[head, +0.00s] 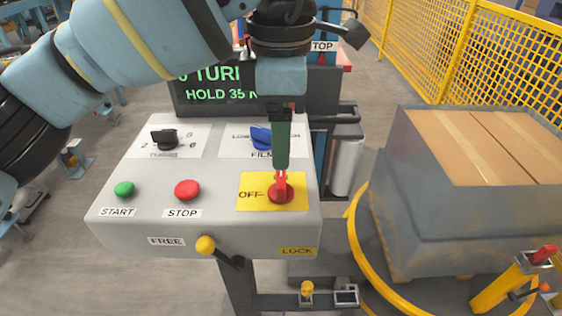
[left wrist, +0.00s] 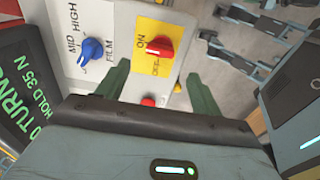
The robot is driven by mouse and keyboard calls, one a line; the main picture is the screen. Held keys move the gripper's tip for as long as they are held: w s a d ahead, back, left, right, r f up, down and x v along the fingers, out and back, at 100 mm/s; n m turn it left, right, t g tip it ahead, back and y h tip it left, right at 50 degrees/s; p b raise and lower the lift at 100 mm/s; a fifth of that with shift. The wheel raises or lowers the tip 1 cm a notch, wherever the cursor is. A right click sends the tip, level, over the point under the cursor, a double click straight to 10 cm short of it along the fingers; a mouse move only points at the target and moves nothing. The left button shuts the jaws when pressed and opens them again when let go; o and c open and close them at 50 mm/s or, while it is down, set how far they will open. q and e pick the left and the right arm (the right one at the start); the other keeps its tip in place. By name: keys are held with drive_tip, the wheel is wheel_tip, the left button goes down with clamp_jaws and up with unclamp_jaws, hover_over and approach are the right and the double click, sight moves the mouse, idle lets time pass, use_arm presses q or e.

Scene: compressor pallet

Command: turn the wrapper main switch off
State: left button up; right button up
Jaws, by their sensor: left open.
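The main switch (head: 281,192) is a red rotary handle on a yellow plate (head: 247,203) at the right of the sloped control panel. Its handle points up the panel, away from the OFF label on its left. In the left wrist view the red handle (left wrist: 159,48) lies towards the ON label, with OFF beside it. My left gripper (head: 283,165) is open, pointing down over the switch. In the left wrist view its two green fingers (left wrist: 158,82) stand apart with the handle beyond the gap. Contact cannot be told. My right gripper is not in view.
The panel also carries a green start button (head: 124,189), a red stop button (head: 187,190), a black turns knob (head: 165,138), a blue film knob (head: 261,137) and a yellow-knobbed lever (head: 206,245). A wrapped pallet load (head: 450,210) stands right, before a yellow fence (head: 470,60).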

sight(281, 177)
use_arm(q)
drive_tip(key=shift+f, duration=3.95)
drive_tip(key=c, duration=1)
